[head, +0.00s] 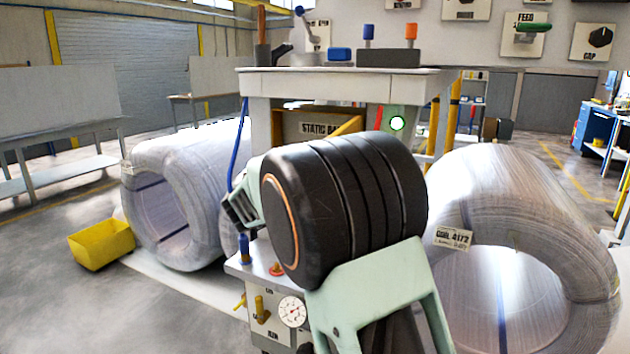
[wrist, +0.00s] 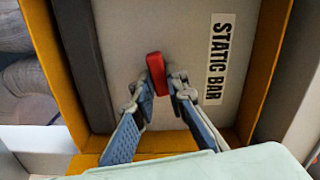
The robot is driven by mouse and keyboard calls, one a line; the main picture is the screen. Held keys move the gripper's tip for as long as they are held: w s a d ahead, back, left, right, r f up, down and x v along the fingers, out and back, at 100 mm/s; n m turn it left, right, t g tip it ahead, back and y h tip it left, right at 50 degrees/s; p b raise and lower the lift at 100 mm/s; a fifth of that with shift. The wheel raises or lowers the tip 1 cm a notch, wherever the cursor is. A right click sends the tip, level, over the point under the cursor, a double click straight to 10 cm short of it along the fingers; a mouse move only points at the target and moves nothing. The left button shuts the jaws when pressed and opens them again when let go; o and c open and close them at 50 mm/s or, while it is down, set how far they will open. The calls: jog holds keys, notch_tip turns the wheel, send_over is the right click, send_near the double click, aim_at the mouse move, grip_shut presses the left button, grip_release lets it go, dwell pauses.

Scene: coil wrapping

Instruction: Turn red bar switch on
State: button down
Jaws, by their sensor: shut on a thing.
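The red bar switch (wrist: 157,70) stands out from a pale panel inside an orange-yellow frame in the wrist view. A "STATIC BAR" label (wrist: 216,58) is on the panel to its right. My gripper (wrist: 160,88) has its two fingers on either side of the switch's near part, shut on it. In the head view, my arm's large dark joint hides most of the panel and the switch; only part of the "STATIC BAR" sign (head: 320,128) shows. My gripper shows partly there (head: 240,210), left of that joint.
Large wrapped coils stand left (head: 165,190) and right (head: 520,190) of the machine. A yellow bin (head: 100,246) lies on the floor at left. A control box with a gauge (head: 292,311) is below my arm.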

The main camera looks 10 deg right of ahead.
jog(key=shift+d+m+b, duration=0.1)
jog(key=shift+m+b, duration=1.1)
jog(key=shift+m, duration=0.1)
jog(key=shift+r, duration=0.15)
jog(key=c, duration=1.9)
grip_release()
jog(key=shift+c, duration=0.2)
jog(key=v, duration=1.2)
